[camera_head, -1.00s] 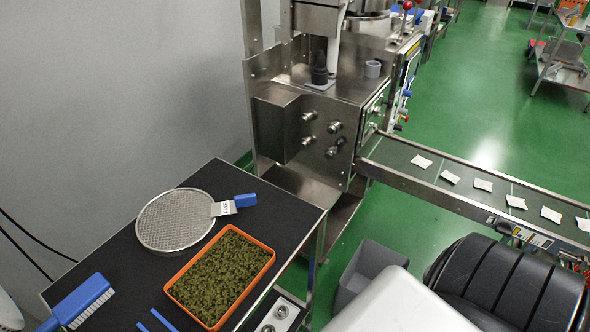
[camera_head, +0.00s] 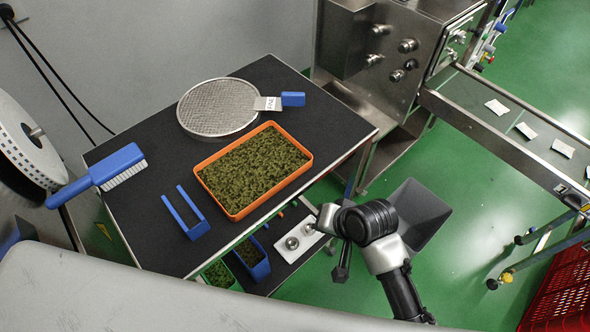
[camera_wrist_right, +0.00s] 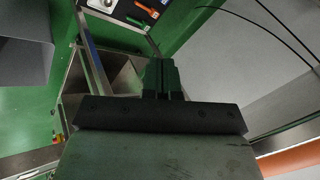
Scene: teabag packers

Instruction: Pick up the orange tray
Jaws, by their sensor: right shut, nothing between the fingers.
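The orange tray (camera_head: 235,216) is shallow and rectangular, filled with dark green tea leaves. It lies flat on the black-topped table (camera_head: 140,227), near the table's right front edge. My right gripper (camera_head: 342,268) is in the head view, off the table's right side, apart from the tray and pointing down. It is shut and empty; its dark fingers (camera_wrist_right: 163,82) show together in the right wrist view. The tray is not clearly seen in that wrist view. My left gripper is in neither view.
On the table lie a round mesh sieve (camera_head: 218,105) behind the tray, a blue brush (camera_head: 105,173) and blue tongs (camera_head: 186,213) to its left. A lower shelf holds blue bins (camera_head: 254,262) and a white plate (camera_head: 298,240). A grey bin (camera_head: 418,213) stands right.

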